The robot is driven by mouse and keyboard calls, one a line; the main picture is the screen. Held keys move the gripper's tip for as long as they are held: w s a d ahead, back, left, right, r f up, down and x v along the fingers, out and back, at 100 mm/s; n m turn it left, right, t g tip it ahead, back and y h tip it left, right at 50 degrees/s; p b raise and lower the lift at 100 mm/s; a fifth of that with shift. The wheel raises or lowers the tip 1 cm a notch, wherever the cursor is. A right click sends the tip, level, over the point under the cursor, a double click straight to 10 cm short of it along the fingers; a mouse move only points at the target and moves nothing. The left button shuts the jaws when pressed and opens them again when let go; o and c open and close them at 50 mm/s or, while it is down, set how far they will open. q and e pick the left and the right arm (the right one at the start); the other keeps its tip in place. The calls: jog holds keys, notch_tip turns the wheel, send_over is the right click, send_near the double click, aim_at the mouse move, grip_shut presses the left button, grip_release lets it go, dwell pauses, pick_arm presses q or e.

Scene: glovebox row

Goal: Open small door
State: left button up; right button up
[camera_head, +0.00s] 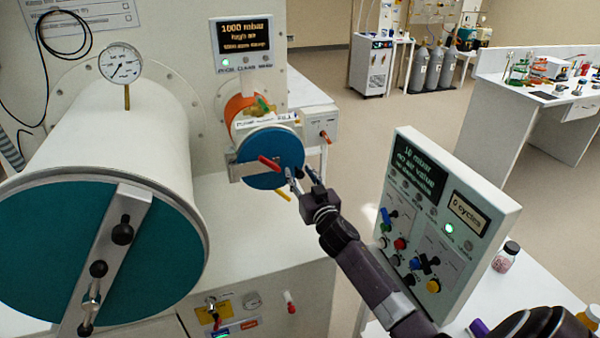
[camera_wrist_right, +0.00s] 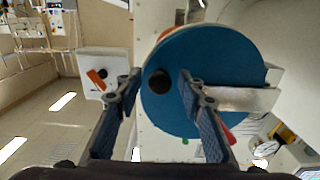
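The small door (camera_head: 281,149) is a round blue disc on the end of the small port, with a metal bar and a red handle (camera_head: 269,163) across it. It looks closed. My right gripper (camera_head: 302,175) is at the door's right edge. In the right wrist view the small door (camera_wrist_right: 215,65) fills the middle, with a black knob (camera_wrist_right: 159,81) on its left part and the metal bar (camera_wrist_right: 240,98) on its right. There the right gripper (camera_wrist_right: 158,80) is open, its fingers to either side of the knob. Contact cannot be told. My left gripper is not in view.
A large port with a teal door (camera_head: 150,260) and a gauge (camera_head: 121,63) stands at the left. A control panel (camera_head: 425,240) stands right of my right arm. A display (camera_head: 243,48) is above the small port. A jar (camera_head: 506,257) stands on the right table.

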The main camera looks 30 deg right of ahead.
jog(key=shift+w, duration=0.15)
jog(key=shift+c, duration=0.2)
grip_shut()
jog(key=shift+f, duration=0.15)
